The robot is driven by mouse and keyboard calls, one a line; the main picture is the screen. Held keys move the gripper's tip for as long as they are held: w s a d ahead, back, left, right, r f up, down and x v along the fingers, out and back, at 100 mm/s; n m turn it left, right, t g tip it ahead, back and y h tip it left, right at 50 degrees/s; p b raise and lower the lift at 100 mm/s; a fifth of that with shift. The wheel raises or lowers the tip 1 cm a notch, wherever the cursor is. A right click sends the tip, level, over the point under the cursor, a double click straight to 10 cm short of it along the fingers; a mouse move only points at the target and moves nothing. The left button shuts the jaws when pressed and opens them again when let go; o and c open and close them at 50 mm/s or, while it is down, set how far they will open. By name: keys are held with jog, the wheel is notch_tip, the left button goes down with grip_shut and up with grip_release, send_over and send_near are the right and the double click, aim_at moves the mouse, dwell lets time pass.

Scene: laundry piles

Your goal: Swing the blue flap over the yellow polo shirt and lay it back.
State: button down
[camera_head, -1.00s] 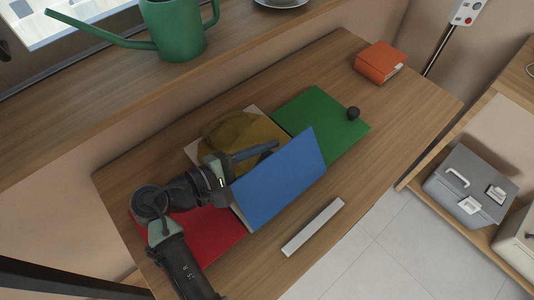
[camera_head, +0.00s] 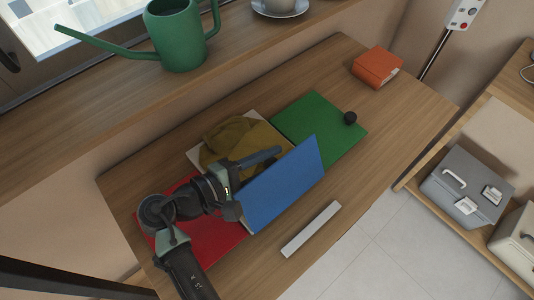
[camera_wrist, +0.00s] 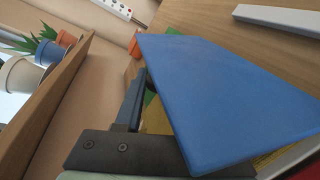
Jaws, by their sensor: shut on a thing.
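The blue flap (camera_head: 285,187) stands tilted up along the front side of the folding board in the head view. In the wrist view the blue flap (camera_wrist: 215,95) fills the middle. My gripper (camera_head: 268,158) is shut on the blue flap near its left end, with one finger showing on the shirt side. In the wrist view that finger (camera_wrist: 131,103) lies beside the flap; the other is hidden. The yellow polo shirt (camera_head: 240,137) lies on the board behind the flap, partly hidden by my gripper. Its colour shows only in slivers in the wrist view.
The red panel (camera_head: 213,240) lies at the left, partly under my arm, and the green panel (camera_head: 315,122) lies at the right with a small black object (camera_head: 350,118) on it. A pale bar (camera_head: 311,229) lies in front. An orange box (camera_head: 377,67) stands at the far corner.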

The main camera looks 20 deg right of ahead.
jog(key=shift+s+d+r+m+t+y+p, duration=0.2)
jog(key=shift+s+r+m+t+y+p, duration=0.15)
jog(key=shift+s+r+m+p, duration=0.3)
jog(key=shift+f, duration=0.15)
jog(key=c, duration=0.5)
grip_release()
jog(key=v, duration=1.3)
jog(key=shift+f, duration=0.15)
